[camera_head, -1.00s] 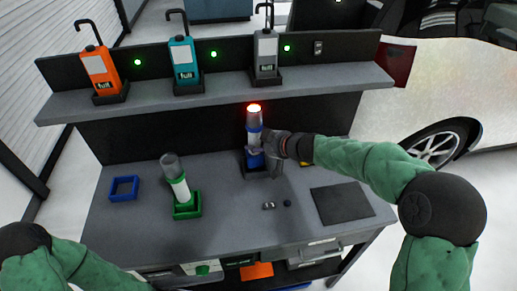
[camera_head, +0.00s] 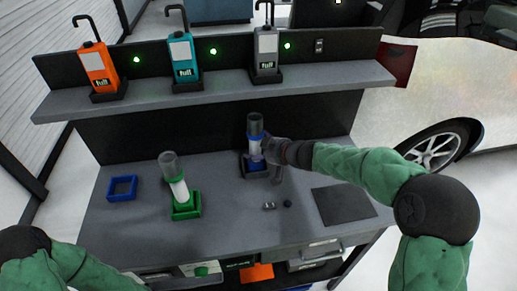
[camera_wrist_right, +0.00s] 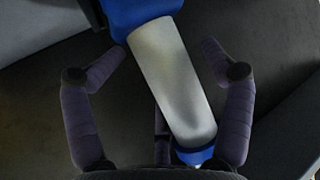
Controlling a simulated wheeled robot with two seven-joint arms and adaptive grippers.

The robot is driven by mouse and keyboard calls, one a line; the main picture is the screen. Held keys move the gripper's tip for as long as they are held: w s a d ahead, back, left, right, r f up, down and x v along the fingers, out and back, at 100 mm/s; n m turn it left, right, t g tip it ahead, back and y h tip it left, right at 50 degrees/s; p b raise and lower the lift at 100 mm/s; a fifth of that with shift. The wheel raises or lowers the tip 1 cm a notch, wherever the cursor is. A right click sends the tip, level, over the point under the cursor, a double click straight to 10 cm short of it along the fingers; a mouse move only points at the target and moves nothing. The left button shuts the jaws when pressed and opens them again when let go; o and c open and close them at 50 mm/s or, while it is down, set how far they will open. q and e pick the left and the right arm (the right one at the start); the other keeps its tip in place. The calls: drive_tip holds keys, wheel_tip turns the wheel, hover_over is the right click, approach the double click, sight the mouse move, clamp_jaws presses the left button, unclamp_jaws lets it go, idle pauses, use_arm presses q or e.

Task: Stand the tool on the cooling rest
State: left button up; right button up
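The tool (camera_head: 254,147), a grey cylinder with blue bands and a dark clear top, stands upright in a dark square holder (camera_head: 247,172) near the middle of the bench. In the right wrist view its pale body (camera_wrist_right: 172,75) lies between the fingers, with blue at both ends. My right gripper (camera_head: 270,150) is around the tool from the right; its fingers (camera_wrist_right: 166,50) look open, with a gap showing on the right side. I cannot tell which stand is the cooling rest. My left gripper is out of view; only the left arm shows.
A similar green tool (camera_head: 175,177) leans in a green holder (camera_head: 187,210). An empty blue square frame (camera_head: 122,188) lies at left. A dark mat (camera_head: 343,204) and small parts (camera_head: 269,206) lie at right.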

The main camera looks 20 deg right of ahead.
drive_tip(key=shift+f, duration=0.1)
drive_tip(key=p+v, duration=0.2)
drive_tip(key=v, duration=1)
drive_tip(key=shift+p, duration=0.35)
drive_tip(key=shift+s, duration=0.15)
